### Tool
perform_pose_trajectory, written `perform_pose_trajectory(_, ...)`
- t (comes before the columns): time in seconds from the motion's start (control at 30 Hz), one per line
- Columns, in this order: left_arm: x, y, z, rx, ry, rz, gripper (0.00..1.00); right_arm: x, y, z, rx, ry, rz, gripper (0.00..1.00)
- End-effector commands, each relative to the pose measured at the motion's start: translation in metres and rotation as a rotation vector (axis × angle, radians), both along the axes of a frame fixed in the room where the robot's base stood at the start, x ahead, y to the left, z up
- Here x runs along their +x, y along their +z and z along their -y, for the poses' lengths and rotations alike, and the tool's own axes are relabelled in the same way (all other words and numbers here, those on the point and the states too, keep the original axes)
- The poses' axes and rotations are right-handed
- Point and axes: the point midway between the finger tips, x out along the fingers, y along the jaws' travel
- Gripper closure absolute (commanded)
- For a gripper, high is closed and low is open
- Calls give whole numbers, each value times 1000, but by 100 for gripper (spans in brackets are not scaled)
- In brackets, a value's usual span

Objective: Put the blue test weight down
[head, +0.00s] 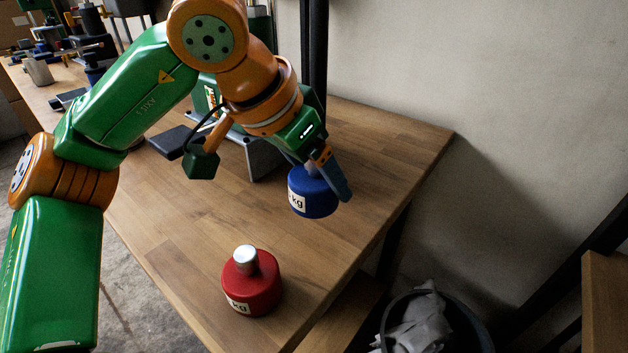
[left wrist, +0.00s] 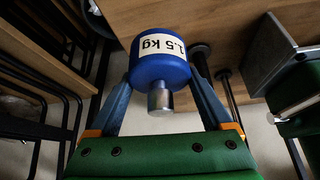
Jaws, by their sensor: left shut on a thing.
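The blue test weight (head: 313,196) is a short blue cylinder with a white "kg" label, over the right part of the wooden table in the head view. My left gripper (head: 326,172) is shut on it from above and hides its top. In the left wrist view the blue weight (left wrist: 158,66) sits between the two blue fingers, its silver knob towards the gripper and its label reading 1.5 kg. I cannot tell whether its base touches the table. My right gripper is not in view.
A red weight (head: 251,281) with a silver knob stands near the table's front corner. The wooden table (head: 190,225) is clear between the two weights and to the left. A dark flat-topped device (head: 262,158) stands behind my wrist. A bin (head: 430,318) is on the floor at right.

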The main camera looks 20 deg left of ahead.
Motion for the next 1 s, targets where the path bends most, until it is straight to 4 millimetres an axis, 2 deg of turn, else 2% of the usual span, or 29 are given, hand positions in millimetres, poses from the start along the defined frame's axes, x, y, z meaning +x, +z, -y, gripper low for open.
perform_pose_trajectory(0.03, 0, -12, 0, -1, 0, 5, 100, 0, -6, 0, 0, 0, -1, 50)
perform_pose_trajectory(0.4, 0, -61, 0, -3, 2, 5, 100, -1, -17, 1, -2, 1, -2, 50)
perform_pose_trajectory(0.77, 0, -65, 1, -3, 1, 6, 100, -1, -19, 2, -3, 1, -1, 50)
perform_pose_trajectory(0.8, 0, -67, 0, 0, 1, 1, 15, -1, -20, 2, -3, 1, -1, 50)
perform_pose_trajectory(0.87, 0, -66, 0, 0, 1, 1, 0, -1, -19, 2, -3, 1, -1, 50)
perform_pose_trajectory(1.0, 0, -66, 0, 0, 1, 1, 0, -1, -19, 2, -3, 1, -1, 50)
